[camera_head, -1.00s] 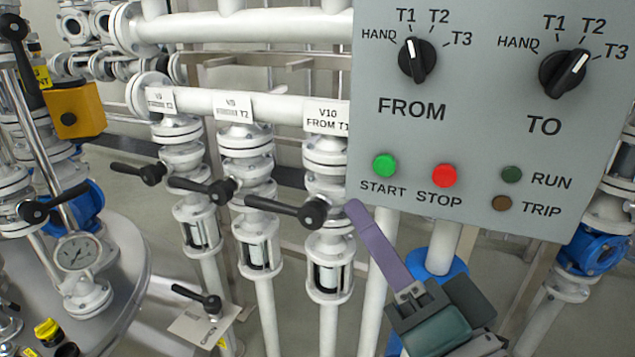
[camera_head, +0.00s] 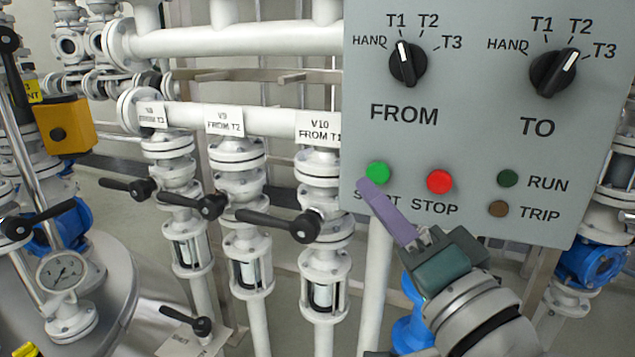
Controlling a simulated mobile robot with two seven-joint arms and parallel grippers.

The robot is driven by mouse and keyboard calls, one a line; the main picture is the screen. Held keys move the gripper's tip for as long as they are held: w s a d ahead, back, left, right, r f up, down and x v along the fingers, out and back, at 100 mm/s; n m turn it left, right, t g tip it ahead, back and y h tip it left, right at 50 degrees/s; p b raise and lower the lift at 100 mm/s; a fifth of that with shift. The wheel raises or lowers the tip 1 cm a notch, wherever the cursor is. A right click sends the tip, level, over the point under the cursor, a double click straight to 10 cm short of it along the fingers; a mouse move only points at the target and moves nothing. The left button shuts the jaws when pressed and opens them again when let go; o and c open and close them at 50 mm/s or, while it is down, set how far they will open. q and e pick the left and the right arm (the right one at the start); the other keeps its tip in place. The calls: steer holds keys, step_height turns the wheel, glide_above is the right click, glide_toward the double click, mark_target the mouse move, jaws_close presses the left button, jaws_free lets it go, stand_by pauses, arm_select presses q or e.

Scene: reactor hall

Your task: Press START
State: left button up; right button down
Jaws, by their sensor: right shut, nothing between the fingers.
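The grey control panel (camera_head: 470,120) fills the upper right of the head view. Its green START button (camera_head: 378,173) is at the lower left, beside the red STOP button (camera_head: 439,181). My right gripper (camera_head: 364,187) has purple fingers, shut and empty. Its tip is in front of the panel, just below and left of the green button, and covers part of the START label. I cannot tell whether the tip touches the panel. The FROM knob (camera_head: 407,64) points to T1 and the TO knob (camera_head: 553,72) points between T2 and T3. My left gripper is not in view.
The RUN lamp (camera_head: 507,178) and TRIP lamp (camera_head: 498,209) look dark. Left of the panel stand white pipes and valves with black handles, including the V10 valve handle (camera_head: 290,224). A pressure gauge (camera_head: 62,272) and a yellow box (camera_head: 66,124) are farther left.

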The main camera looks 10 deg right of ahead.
mark_target(369, 168)
steer(key=shift+w+d+b, duration=0.2)
steer(key=shift+w+d, duration=0.15)
steer(key=shift+w, duration=0.2)
steer(key=shift+w+d+b, duration=0.15)
steer(key=shift+w+d, duration=0.15)
steer(key=shift+w, duration=0.2)
stand_by(1.4)
steer(key=shift+w+d, duration=0.25)
steer(key=shift+w, duration=0.1)
steer(key=shift+w+d+b, duration=0.3)
steer(key=shift+w+b, duration=0.1)
steer(key=shift+b, duration=0.1)
stand_by(0.6)
steer(key=shift+s, duration=0.1)
steer(key=shift+s+a+p, duration=0.55)
steer(key=shift+s+p, duration=0.05)
steer(key=shift+s, duration=0.05)
